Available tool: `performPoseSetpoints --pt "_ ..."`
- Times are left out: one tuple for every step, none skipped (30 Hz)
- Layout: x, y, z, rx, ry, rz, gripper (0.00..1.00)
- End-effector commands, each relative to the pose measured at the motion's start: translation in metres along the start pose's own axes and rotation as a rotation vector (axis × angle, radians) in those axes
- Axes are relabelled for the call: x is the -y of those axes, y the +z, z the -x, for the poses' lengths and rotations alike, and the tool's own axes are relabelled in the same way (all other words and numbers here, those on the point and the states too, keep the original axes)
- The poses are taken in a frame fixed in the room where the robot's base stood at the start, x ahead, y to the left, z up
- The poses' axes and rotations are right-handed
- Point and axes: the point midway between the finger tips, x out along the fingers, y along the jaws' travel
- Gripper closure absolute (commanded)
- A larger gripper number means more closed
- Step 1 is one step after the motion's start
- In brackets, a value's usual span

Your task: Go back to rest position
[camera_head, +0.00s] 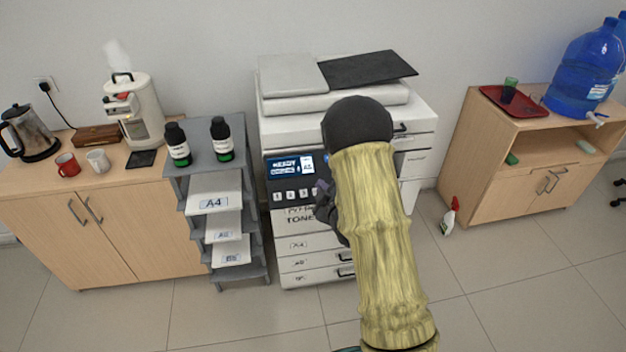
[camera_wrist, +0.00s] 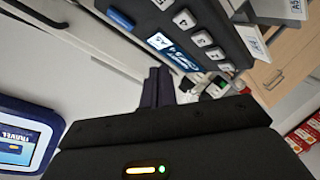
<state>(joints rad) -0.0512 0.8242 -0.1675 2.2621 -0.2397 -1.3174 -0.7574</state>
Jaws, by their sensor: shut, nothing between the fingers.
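My gripper (camera_head: 324,190) is in front of the copier's control panel, just right of its display, at the end of my arm in its yellow sleeve. In the wrist view my gripper (camera_wrist: 158,86) shows as two dark fingers close together, shut and empty. The white copier (camera_head: 345,127) stands in the middle against the wall. The panel also fills the top of the wrist view (camera_wrist: 190,42). My arm hides part of the copier's front.
A grey paper rack (camera_head: 240,275) with labelled paper and two dark bottles stands left of the copier. A wooden cabinet (camera_head: 110,240) is farther left. A wooden unit (camera_head: 515,200) with a blue water bottle (camera_head: 585,75) stands right. A spray bottle (camera_head: 450,218) is on the floor.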

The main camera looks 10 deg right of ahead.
Motion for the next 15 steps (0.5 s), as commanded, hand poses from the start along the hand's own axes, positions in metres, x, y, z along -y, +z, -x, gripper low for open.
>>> performPoseSetpoints --pt "0.000 0.000 0.000 0.000 0.000 0.000 1.00" --pt "0.000 0.000 0.000 0.000 0.000 0.000 1.00" --pt "0.000 0.000 0.000 0.000 0.000 0.000 1.00" --pt "0.000 0.000 0.000 0.001 0.000 -0.001 1.00" --pt "0.000 0.000 0.000 0.002 -0.001 -0.002 1.00" --pt "-0.001 0.000 0.001 0.008 -0.004 -0.008 1.00" --pt "-0.002 -0.001 0.001 0.014 -0.007 -0.014 1.00" --pt "-0.003 -0.001 0.003 0.023 -0.012 -0.023 1.00" --pt "-0.004 -0.002 0.004 0.040 -0.021 -0.038 1.00" --pt "-0.005 -0.002 0.006 0.057 -0.031 -0.055 1.00" --pt "-0.006 -0.002 0.009 0.076 -0.042 -0.073 1.00" --pt "-0.008 -0.002 0.013 0.107 -0.058 -0.102 1.00" --pt "-0.009 -0.002 0.017 0.133 -0.071 -0.127 1.00" --pt "-0.011 -0.003 0.021 0.161 -0.084 -0.154 1.00" --pt "-0.011 -0.003 0.028 0.200 -0.105 -0.192 1.00"
